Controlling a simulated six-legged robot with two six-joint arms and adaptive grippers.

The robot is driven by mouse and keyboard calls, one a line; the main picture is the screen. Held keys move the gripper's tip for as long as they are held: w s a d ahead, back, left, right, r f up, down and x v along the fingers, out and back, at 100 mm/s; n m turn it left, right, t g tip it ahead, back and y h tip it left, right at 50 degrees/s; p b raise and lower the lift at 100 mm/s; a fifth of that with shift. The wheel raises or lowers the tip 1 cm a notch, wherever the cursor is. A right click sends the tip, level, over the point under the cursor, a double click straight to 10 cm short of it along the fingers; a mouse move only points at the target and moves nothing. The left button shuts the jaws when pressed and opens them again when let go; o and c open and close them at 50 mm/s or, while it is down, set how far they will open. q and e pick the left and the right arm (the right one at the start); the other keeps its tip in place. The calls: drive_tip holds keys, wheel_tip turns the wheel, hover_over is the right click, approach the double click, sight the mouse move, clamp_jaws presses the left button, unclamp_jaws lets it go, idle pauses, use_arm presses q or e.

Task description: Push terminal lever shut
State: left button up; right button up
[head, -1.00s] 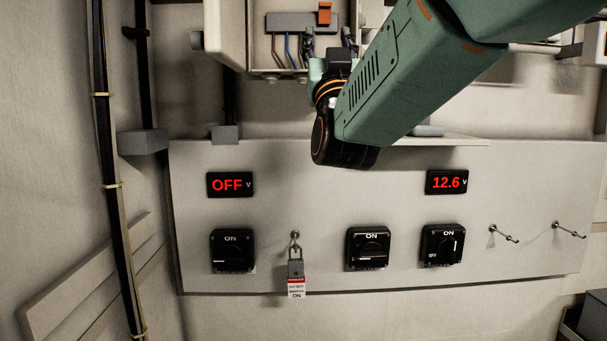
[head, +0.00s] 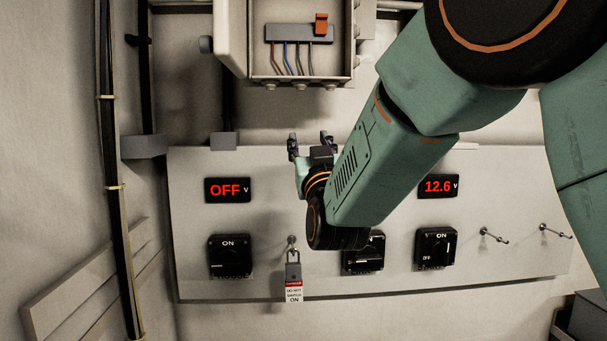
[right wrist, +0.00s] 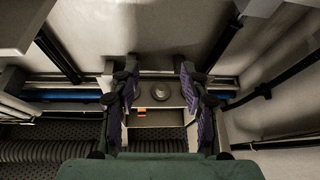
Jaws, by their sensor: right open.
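The orange terminal lever (head: 321,24) stands up from the right part of a grey terminal block (head: 285,34) inside an open box at the top of the head view. Several coloured wires run into the block from below. My right gripper (head: 309,143) is open and empty, below the box and apart from the lever, with its fingers pointing up toward the box. The right wrist view also shows its two spread fingers (right wrist: 158,98) with nothing between them. A small orange patch shows there beyond the fingers; I cannot tell if it is the lever. My left gripper is out of view.
Below, a sloping panel (head: 200,275) carries an OFF display (head: 228,190), a 12.6 display (head: 438,186), several black switches, a hanging padlock with tag (head: 293,275) and bare hooks (head: 493,236). Black cables run down the left.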

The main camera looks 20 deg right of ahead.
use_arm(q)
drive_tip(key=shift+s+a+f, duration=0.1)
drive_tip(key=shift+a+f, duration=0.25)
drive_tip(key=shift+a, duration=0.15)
use_arm(e)
drive_tip(key=shift+g+y, duration=0.3)
drive_tip(key=shift+g, duration=0.3)
drive_tip(key=f, duration=0.5)
drive_tip(key=shift+w+a, duration=0.15)
drive_tip(key=shift+a, duration=0.25)
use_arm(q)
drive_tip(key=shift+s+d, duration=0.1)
use_arm(e)
drive_tip(key=shift+s+d+r, duration=0.1)
drive_tip(key=shift+s+d, duration=0.05)
drive_tip(key=shift+s, duration=0.05)
